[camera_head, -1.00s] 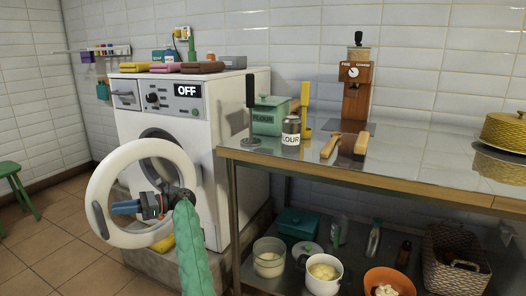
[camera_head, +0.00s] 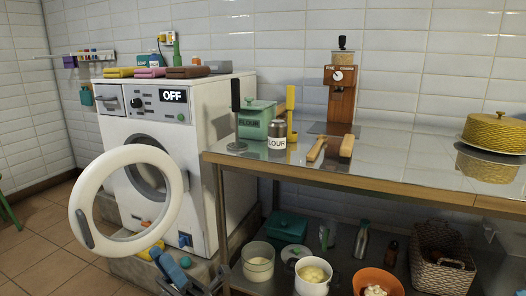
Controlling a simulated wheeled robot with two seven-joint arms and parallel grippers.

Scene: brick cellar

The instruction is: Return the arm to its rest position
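My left gripper (camera_head: 172,270) is low in the picture at the bottom edge, just right of the open washer door. Its blue finger part and dark grey links show, but the view cuts it off and its opening is unclear. I see nothing held in it. My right gripper is out of view. The white washing machine (camera_head: 206,137) has its round door (camera_head: 81,197) swung wide open to the left. Its display (camera_head: 173,96) reads OFF.
A steel table (camera_head: 420,160) stands to the right, with a flour tin (camera_head: 257,124), a flour jar (camera_head: 277,138), brushes, a grinder (camera_head: 340,95) and a yellow lidded dish (camera_head: 494,133). Its lower shelf holds a white pot (camera_head: 312,284), an orange bowl (camera_head: 376,280) and a basket (camera_head: 441,270).

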